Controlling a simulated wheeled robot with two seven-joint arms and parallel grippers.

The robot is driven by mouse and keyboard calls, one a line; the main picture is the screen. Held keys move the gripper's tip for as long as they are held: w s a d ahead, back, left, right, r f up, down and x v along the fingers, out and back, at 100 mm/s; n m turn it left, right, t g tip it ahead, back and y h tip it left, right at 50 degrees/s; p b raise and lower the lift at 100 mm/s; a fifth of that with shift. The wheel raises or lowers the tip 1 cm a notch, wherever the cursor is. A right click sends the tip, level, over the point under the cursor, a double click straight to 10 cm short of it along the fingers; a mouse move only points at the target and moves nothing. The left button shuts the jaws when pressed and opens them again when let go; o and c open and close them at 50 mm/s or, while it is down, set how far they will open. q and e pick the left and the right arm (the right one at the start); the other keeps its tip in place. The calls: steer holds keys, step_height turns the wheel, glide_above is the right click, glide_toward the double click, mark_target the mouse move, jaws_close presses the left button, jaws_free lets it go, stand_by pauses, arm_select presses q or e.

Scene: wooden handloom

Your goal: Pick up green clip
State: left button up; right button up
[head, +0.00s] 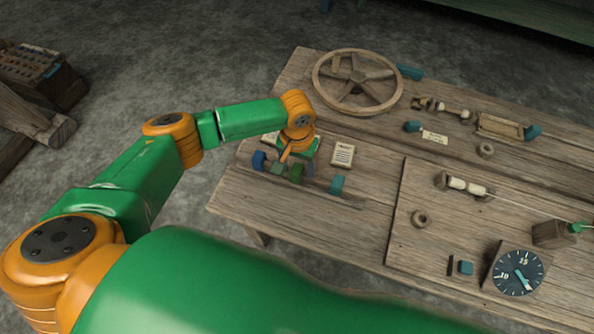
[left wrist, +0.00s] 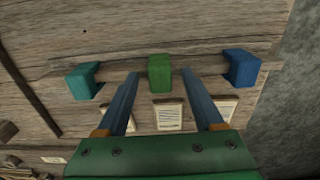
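The green clip (head: 297,174) sits on a wooden rail near the left end of the workbench, between a blue clip (head: 260,160) and a teal clip (head: 337,185). My left gripper (head: 293,167) is over the rail at the green clip. In the left wrist view the left gripper (left wrist: 160,75) is open, with one finger on each side of the green clip (left wrist: 160,73). Gaps show between the clip and both fingers. The teal clip (left wrist: 83,81) and blue clip (left wrist: 241,68) stand outside the fingers. My right gripper is not in view.
A paper card (head: 343,153) lies behind the rail. A spoked wooden wheel (head: 357,82) lies farther back. A dial (head: 517,271) and wooden spool (head: 466,186) are on the right. The bench's left edge is close to the clips.

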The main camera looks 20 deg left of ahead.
arm_select(q)
jaws_close()
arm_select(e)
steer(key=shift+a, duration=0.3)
